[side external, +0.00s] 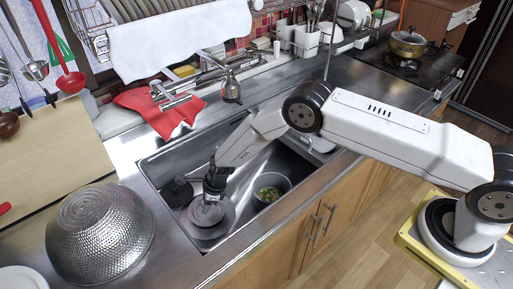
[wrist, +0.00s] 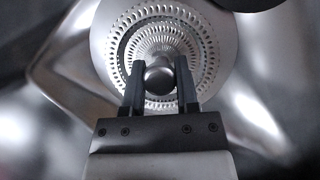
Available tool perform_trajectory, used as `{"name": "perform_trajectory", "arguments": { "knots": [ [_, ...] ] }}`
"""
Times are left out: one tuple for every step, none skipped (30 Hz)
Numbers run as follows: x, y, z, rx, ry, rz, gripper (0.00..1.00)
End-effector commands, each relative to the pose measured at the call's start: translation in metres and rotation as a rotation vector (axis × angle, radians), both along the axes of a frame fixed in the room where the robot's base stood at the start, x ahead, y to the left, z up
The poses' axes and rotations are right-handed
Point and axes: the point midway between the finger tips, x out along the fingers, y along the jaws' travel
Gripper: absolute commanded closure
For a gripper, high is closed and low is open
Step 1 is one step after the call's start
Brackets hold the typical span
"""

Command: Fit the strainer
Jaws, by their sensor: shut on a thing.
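The strainer (wrist: 160,42) is a round metal basket with rings of small holes and a knob (wrist: 158,76) at its centre. My gripper (wrist: 160,88) is shut on the knob, one dark finger on each side. In the side view my gripper (side external: 212,196) points down into the left part of the sink, with the strainer (side external: 207,213) beneath it. A pale round rim (side external: 212,233) shows around and below the strainer at the sink floor. The drain opening is hidden, and I cannot tell whether the strainer is seated or just above it.
A black round piece (side external: 177,192) lies to the left in the sink (side external: 158,160). A pot (side external: 270,190) with green contents stands to the right. A perforated metal bowl (side external: 100,235) lies upturned on the counter. The faucet (side external: 231,88) and red cloth (side external: 160,106) are behind.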

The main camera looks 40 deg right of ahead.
Motion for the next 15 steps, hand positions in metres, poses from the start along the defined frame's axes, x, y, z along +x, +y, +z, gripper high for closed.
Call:
{"name": "perform_trajectory", "arguments": {
  "knots": [
    [0.0001,0.0000,-0.0007,0.000,0.000,0.000,1.00],
    [0.0002,0.0001,-0.0011,0.000,0.000,0.000,1.00],
    [0.0002,0.0001,-0.0018,0.000,0.000,0.000,1.00],
    [0.0002,0.0001,-0.0022,0.000,0.000,0.000,1.00],
    [0.0001,0.0000,-0.0026,0.000,0.000,0.000,1.00],
    [0.0002,0.0001,-0.0031,0.000,0.000,0.000,1.00],
    [0.0002,0.0000,-0.0035,0.000,0.000,0.000,1.00],
    [0.0001,0.0000,-0.0040,0.000,0.000,0.000,1.00],
    [0.0003,0.0000,-0.0044,0.000,-0.001,0.000,1.00],
    [0.0001,0.0001,-0.0048,0.000,-0.001,0.000,1.00],
    [0.0001,0.0000,-0.0053,0.001,0.000,0.000,1.00],
    [0.0001,0.0000,-0.0058,0.000,-0.001,0.000,1.00],
    [0.0001,0.0001,-0.0061,0.000,-0.001,0.000,1.00],
    [0.0001,0.0000,-0.0066,0.001,0.000,0.000,1.00],
    [0.0001,0.0000,-0.0071,0.000,0.000,0.000,1.00]
  ]
}}
